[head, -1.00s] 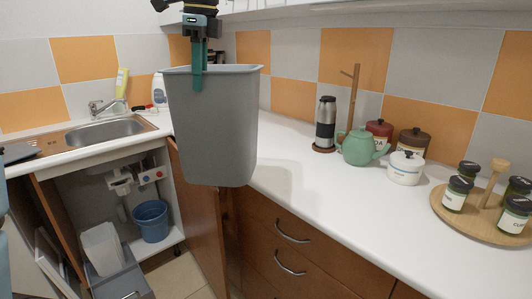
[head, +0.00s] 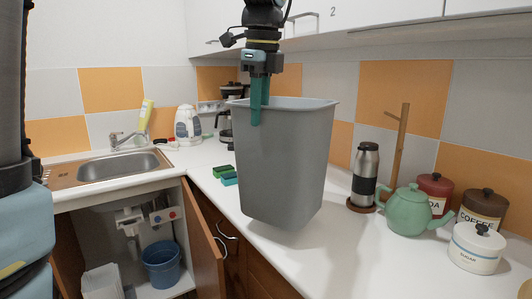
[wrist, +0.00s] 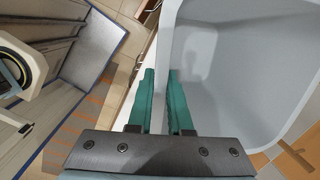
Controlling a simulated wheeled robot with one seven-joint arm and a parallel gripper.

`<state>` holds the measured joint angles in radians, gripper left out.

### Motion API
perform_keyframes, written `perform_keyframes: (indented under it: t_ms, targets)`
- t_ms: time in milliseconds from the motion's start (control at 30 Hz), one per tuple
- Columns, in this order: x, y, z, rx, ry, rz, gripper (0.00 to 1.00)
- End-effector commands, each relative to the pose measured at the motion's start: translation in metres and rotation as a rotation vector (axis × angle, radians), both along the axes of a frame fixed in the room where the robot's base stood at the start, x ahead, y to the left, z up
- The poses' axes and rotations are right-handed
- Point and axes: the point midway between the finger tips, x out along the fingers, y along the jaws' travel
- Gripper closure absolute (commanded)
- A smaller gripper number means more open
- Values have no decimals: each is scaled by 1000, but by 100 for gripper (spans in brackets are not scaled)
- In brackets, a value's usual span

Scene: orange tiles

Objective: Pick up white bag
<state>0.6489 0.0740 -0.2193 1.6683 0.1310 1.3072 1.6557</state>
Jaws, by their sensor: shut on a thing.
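My gripper (head: 258,112) is shut on the rim of a tall grey bin (head: 282,165). The bin hangs upright over the white counter (head: 345,250). I cannot tell whether its base touches the counter. I make out no clear white bag; a pale white object (head: 101,282) stands low in the open sink cabinet, partly cut off.
A steel flask (head: 364,175), green teapot (head: 408,210) and white sugar jar (head: 476,248) stand right of the bin. Green sponges (head: 226,174) lie left of it. A cabinet door (head: 205,240) stands open, with a blue bucket (head: 161,264) inside. The front counter is bare.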

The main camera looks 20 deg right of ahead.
Motion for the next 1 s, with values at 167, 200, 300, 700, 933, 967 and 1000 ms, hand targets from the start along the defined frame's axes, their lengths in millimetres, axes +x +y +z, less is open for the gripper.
perform_keyframes:
  t_ms: [167,200,300,700,933,967,1000]
  targets:
    - [0,0,-14,-2,-3,0,100]
    - [0,0,-17,-2,-3,0,100]
    - [0,0,-30,0,-1,0,100]
    - [0,-1,-55,-4,-4,0,100]
    - [0,0,-59,-1,-1,1,81]
    - [0,0,-59,-1,-1,1,78]
    - [0,0,-59,-1,-1,1,73]
